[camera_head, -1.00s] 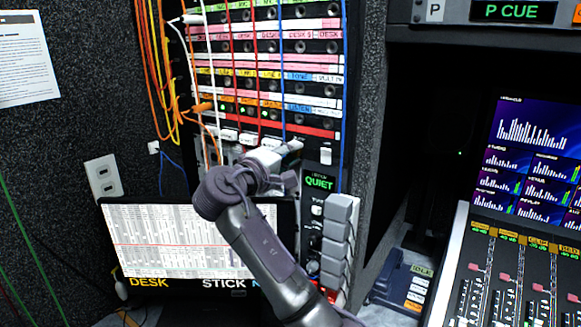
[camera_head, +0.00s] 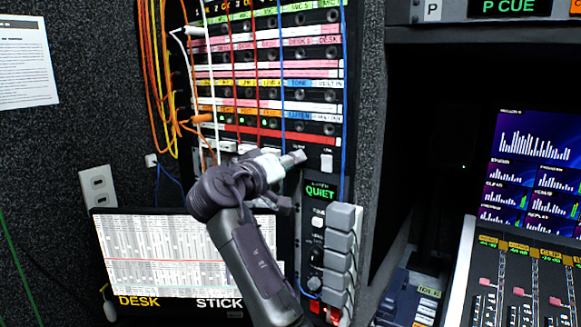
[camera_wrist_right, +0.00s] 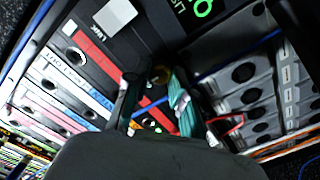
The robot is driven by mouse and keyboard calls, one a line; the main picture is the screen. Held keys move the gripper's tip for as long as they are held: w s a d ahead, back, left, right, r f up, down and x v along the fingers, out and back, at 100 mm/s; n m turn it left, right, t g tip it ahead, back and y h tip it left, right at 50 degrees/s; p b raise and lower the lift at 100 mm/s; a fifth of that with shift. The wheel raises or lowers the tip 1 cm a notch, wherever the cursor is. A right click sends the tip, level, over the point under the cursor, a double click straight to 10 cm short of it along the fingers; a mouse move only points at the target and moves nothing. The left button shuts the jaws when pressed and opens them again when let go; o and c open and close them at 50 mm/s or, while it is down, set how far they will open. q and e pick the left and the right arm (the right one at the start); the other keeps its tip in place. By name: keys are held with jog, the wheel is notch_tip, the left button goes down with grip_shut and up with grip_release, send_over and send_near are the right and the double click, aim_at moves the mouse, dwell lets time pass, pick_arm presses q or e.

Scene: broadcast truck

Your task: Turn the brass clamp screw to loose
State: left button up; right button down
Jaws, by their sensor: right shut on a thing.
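A small round brass piece, which looks like the clamp screw (camera_wrist_right: 160,74), shows in the right wrist view between the tips of my right gripper. My right gripper (camera_wrist_right: 153,88) has one dark finger on the left and a teal-lined finger on the right, closed in on this piece. In the head view my right gripper (camera_head: 292,158) reaches the rack's front just below the patch rows, left of the QUIET display (camera_head: 320,190). There the brass screw is hidden behind the gripper. How far the screw is turned cannot be told. My left gripper is not in view.
The patch bay (camera_head: 270,72) above carries hanging red, white and blue cables. A blue cable (camera_head: 344,110) runs down the rack's right side. Grey blocks (camera_head: 341,250) stick out below right. A screen (camera_head: 160,262) stands below left, and a fader desk (camera_head: 530,285) lies right.

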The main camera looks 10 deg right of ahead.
aim_at(299, 112)
dwell(0.5)
jog(key=c, duration=1)
grip_release()
notch_tip(299, 112, up, 10)
jog(key=shift+f, duration=0.1)
